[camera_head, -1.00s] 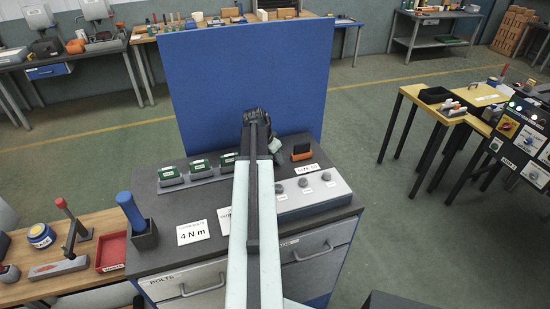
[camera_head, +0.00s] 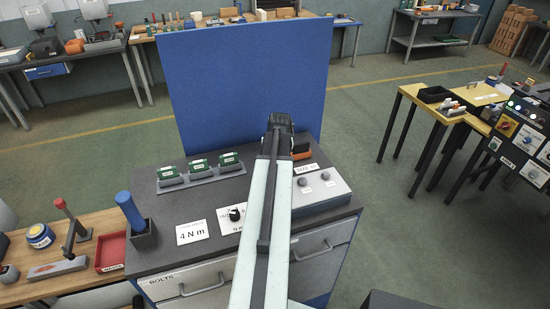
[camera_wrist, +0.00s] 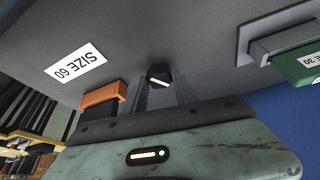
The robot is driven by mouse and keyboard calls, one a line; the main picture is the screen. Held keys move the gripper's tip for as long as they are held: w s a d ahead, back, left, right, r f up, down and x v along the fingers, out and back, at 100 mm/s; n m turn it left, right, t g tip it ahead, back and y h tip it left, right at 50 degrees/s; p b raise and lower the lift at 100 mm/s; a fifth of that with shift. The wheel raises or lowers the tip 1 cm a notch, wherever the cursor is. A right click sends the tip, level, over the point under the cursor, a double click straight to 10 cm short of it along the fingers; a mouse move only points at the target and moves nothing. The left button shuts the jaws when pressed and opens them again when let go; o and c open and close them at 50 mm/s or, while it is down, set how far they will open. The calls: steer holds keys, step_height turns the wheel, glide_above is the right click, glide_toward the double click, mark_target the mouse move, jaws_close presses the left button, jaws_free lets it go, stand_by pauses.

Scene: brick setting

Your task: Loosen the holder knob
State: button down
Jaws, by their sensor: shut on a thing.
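In the wrist view my gripper (camera_wrist: 158,86) has its two fingers on either side of a small black knob with a white line (camera_wrist: 158,74), and it is shut on it. An orange-topped holder (camera_wrist: 103,94) is beside the fingers, next to a white "SIZE 60" label (camera_wrist: 76,63). In the head view my gripper's wrist end (camera_head: 280,126) is at the back of the bench, left of the orange holder (camera_head: 302,151). My arm hides the fingertips and the held knob there.
Green-topped blocks (camera_head: 199,166) stand in a row at left; one shows in the wrist view (camera_wrist: 306,66). A grey box with knobs (camera_head: 328,188) is right of my arm. A black dial (camera_head: 235,214) and a blue-handled tool (camera_head: 130,209) are in front. A blue panel (camera_head: 235,80) stands behind.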

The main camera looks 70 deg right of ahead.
steer(key=n, duration=0.2)
steer(key=n+t+y, duration=0.1)
steer(key=n, duration=0.2)
steer(key=shift+s+d+n+t, duration=0.15)
steer(key=shift+d+n+t, duration=0.05)
steer(key=shift+n+t, duration=0.1)
steer(key=n+y, duration=0.2)
steer(key=n, duration=0.2)
steer(key=shift+n+t, duration=0.3)
steer(key=shift+t, duration=0.1)
steer(key=c, duration=1)
jaws_free()
steer(key=p+v, duration=0.7)
steer(key=shift+s+r, duration=0.2)
steer(key=shift+r, duration=0.2)
steer(key=shift+d, duration=0.1)
